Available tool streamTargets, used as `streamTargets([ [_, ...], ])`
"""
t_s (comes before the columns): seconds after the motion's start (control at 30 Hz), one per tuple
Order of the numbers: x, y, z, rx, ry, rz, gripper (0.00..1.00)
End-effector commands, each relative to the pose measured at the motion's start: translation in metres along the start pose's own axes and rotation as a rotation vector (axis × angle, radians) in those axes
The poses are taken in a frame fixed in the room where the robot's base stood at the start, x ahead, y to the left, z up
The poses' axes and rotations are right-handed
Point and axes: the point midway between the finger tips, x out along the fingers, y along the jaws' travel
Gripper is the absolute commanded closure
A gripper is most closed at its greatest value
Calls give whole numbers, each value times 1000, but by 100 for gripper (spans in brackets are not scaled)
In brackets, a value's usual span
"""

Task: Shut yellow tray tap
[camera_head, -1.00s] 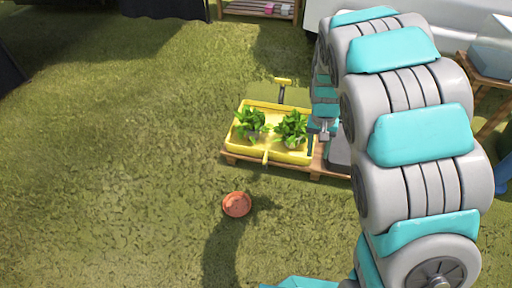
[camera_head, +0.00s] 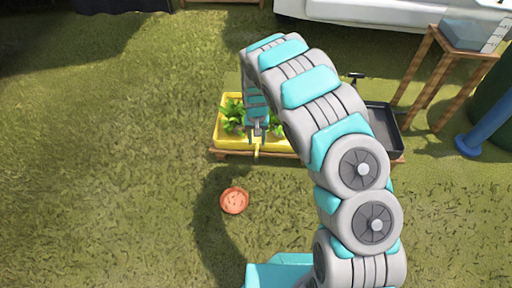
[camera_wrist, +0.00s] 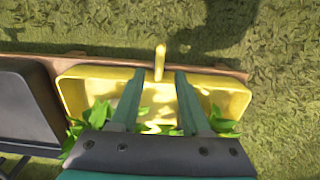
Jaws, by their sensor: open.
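The yellow tray (camera_head: 222,137) holds leafy green plants and sits on a low wooden pallet, partly behind my arm in the head view. It also shows in the wrist view (camera_wrist: 75,92). A yellow handle (camera_head: 256,148) sticks out from the middle of its near side; the wrist view shows this handle (camera_wrist: 160,60) pointing away from the tray. My gripper (camera_head: 259,135) is above the tray, close to that side. In the wrist view my gripper (camera_wrist: 160,75) is open, its two fingers on either side of the handle's line. I cannot tell how close the fingertips are in height.
A dark grey tray (camera_head: 384,130) stands right of the yellow one on the same pallet (camera_head: 225,155). A terracotta saucer (camera_head: 234,200) lies on the grass in front. A wooden stand (camera_head: 440,75) is at the back right. The grass at left is clear.

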Motion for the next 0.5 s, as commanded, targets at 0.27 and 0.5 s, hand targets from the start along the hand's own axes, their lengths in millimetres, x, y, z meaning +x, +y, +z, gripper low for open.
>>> streamTargets([
  [0.27,42,0,0,1,0,0,54],
  [0.5,51,0,0,0,1,0,54],
])
